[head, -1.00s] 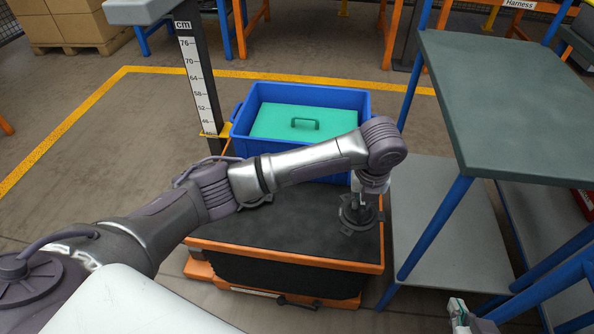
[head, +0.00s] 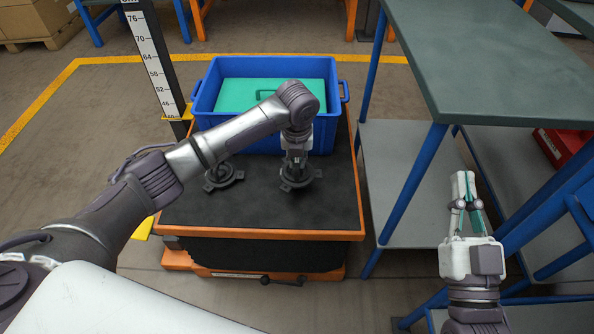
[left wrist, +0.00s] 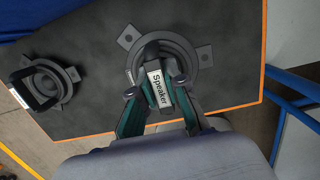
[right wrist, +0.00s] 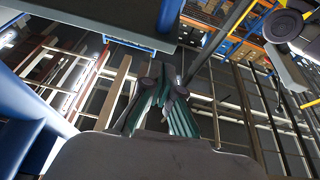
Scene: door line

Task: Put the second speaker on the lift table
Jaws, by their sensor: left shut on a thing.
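The lift table (head: 262,216) has a black top with an orange rim. One dark round speaker (head: 222,176) stands on its left part and also shows in the left wrist view (left wrist: 66,90). My left gripper (head: 297,165) is shut on the handle of another speaker (head: 313,176), over the middle-right of the top. In the left wrist view that speaker (left wrist: 196,62) has a white "Speaker" label between the fingers (left wrist: 158,92). It looks level at the mat; I cannot tell whether it touches. My right gripper (head: 463,178) is shut and empty, right of the table.
A blue-legged shelf bench (head: 480,60) stands close on the right. A red bin (head: 560,145) is beyond.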

